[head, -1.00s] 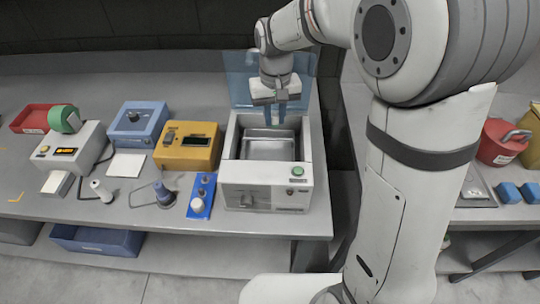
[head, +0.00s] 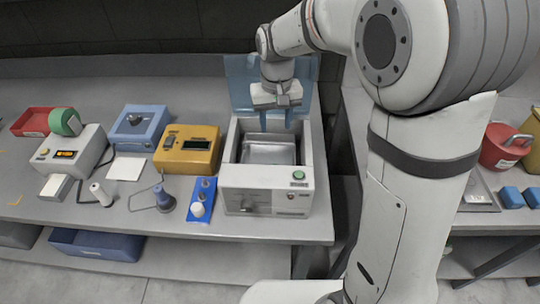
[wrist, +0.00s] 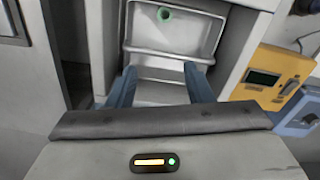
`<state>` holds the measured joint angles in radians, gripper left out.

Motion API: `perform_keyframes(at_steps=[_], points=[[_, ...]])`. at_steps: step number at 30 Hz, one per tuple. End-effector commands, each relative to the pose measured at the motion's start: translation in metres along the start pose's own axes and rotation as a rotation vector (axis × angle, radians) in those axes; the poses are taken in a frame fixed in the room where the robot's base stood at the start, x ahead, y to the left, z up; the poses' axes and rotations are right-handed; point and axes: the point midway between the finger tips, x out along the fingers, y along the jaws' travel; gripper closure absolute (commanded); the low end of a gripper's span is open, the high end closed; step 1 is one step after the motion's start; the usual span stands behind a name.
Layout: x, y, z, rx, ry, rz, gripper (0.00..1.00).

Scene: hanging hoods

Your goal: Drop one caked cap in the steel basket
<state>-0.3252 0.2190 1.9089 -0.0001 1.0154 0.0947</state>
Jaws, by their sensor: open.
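My gripper (head: 276,126) is open over the open tank of the white bath unit (head: 262,178), its blue fingers spread apart and empty. The steel basket (head: 268,152) sits inside that tank. In the wrist view the fingers (wrist: 160,75) point at the basket (wrist: 185,42). A small green ring-shaped piece (wrist: 165,14), which looks like a cap, is inside the basket, apart from the fingers. I cannot make out caking on it. In the head view I cannot make out the cap in the basket.
A blue raised lid (head: 242,82) stands behind the tank. Left of it are a yellow meter (head: 187,149), a blue device (head: 139,127) and a blue board (head: 202,198) with small pieces. A red container (head: 502,147) stands on the right bench.

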Motion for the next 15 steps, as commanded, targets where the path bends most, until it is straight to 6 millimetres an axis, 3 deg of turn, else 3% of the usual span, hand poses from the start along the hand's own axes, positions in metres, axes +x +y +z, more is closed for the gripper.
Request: perform_keyframes(at_steps=[9,15], points=[[-0.051,0.0,-0.001,0.0,0.006,-0.001,0.54],[-0.071,0.0,0.0,-0.001,0.002,0.0,0.54]])
